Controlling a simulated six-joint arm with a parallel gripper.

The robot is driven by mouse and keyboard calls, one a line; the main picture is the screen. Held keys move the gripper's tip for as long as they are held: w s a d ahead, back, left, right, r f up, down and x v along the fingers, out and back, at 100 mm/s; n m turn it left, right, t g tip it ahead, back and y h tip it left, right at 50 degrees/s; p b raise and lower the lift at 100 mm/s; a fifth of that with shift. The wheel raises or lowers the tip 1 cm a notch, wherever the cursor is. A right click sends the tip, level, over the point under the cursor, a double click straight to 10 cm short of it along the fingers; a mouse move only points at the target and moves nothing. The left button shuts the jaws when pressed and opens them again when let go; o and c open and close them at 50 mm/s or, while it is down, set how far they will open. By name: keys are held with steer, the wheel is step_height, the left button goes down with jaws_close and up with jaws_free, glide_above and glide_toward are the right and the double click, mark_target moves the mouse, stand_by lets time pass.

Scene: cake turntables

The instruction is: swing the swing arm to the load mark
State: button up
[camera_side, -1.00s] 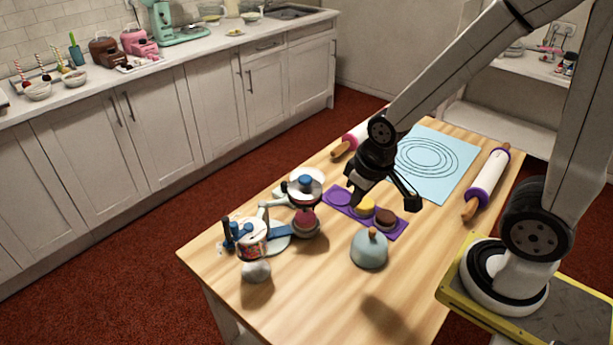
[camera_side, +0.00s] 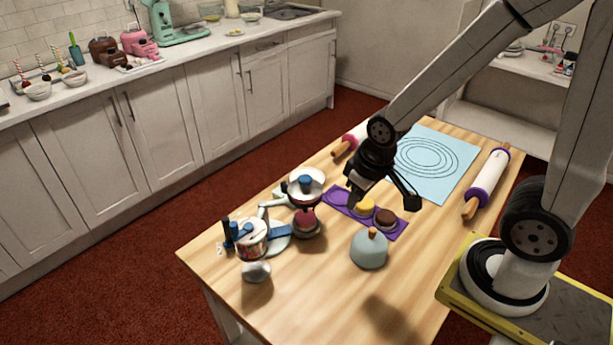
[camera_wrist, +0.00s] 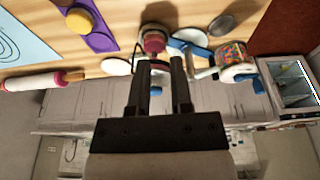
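The fixture with the swing arm stands on the left part of the table. I take the swing arm to be the pale arm (camera_side: 273,204) reaching toward a white round plate (camera_side: 306,194) with a blue knob. A blue bar (camera_side: 281,231), a white base and a patterned can (camera_side: 252,240) sit beside it; the can also shows in the wrist view (camera_wrist: 232,55). I cannot make out the load mark. My gripper (camera_side: 351,198) is above the table, right of the fixture and apart from it. In the wrist view its fingers (camera_wrist: 161,62) stand apart with nothing held between them.
A purple mat (camera_side: 399,231) carries yellow and brown rounds. A pale blue dome (camera_side: 369,251), a dark stand with a pink top (camera_side: 306,224) and a grey disc (camera_side: 257,272) stand near the fixture. Rolling pins (camera_side: 488,182) and a blue sheet (camera_side: 450,176) lie farther right.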

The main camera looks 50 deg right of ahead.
steer(key=o, duration=0.3)
steer(key=shift+w, duration=0.2)
steer(key=shift+o, duration=0.3)
steer(key=shift+w+a, duration=0.1)
steer(key=shift+w, duration=0.25)
steer(key=n+g, duration=0.3)
steer(key=n, duration=0.3)
glide_toward(225, 218)
steer(key=shift+s, duration=0.15)
steer(key=shift+f, duration=0.1)
steer(key=shift+f, duration=4.75)
steer(key=shift+r, duration=0.15)
jaws_close()
